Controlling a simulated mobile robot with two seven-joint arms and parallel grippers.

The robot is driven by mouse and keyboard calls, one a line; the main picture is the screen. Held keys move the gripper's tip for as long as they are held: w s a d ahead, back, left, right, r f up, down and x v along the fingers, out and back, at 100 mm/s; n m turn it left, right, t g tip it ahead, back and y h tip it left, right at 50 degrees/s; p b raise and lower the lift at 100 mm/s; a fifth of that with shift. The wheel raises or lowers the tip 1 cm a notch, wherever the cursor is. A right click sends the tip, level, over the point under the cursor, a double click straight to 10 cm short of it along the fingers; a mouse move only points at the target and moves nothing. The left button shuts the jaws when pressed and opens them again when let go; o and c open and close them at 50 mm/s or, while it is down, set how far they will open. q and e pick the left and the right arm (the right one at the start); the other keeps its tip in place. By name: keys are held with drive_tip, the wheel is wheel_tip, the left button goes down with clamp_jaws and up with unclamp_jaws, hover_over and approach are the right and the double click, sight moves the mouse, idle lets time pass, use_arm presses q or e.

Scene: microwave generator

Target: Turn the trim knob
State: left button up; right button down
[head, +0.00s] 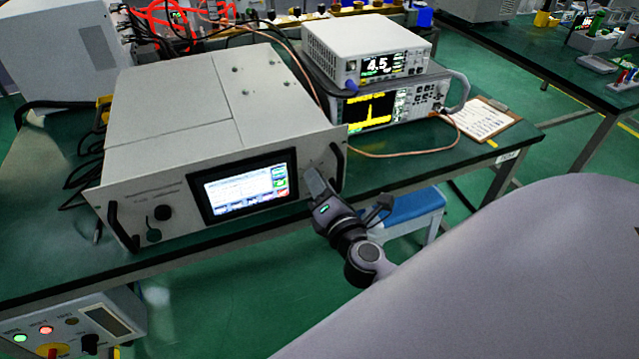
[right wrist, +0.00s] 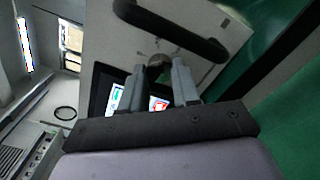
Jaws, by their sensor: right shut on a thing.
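The microwave generator (head: 185,130) is a grey box on the green bench, with a lit touchscreen (head: 240,190) in its front panel. The trim knob (right wrist: 158,63) shows in the right wrist view as a small greyish round knob between the screen and a black handle. My right gripper (head: 315,183) is at the right end of the front panel and hides the knob in the head view. In the right wrist view the fingers (right wrist: 159,80) are on either side of the knob, shut on it. My left gripper is not in view.
A black handle (head: 337,165) stands out from the panel close to my right gripper. A darker round knob (head: 161,213) is at the panel's left. Stacked instruments (head: 365,55) and a clipboard (head: 480,118) are to the right. A blue stool (head: 410,207) stands below.

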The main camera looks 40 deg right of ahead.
drive_tip(key=c, duration=1.1)
unclamp_jaws()
drive_tip(key=shift+s, duration=0.1)
drive_tip(key=b+v, duration=0.1)
drive_tip(key=v, duration=0.6)
drive_tip(key=shift+b, duration=0.4)
drive_tip(key=shift+a, duration=0.1)
drive_tip(key=s+a+f+m+g+y+p, duration=0.1)
drive_tip(key=s+a+f+m+g+y, duration=0.2)
drive_tip(key=f+m, duration=0.4)
drive_tip(key=s+a+f+m+g+y+p, duration=0.1)
drive_tip(key=s+a+f+m+g+y, duration=0.2)
drive_tip(key=s+f+m, duration=0.4)
drive_tip(key=shift+s+a+f+m+g+p, duration=0.35)
drive_tip(key=shift+a+f+m+g, duration=0.55)
drive_tip(key=shift+m, duration=2.2)
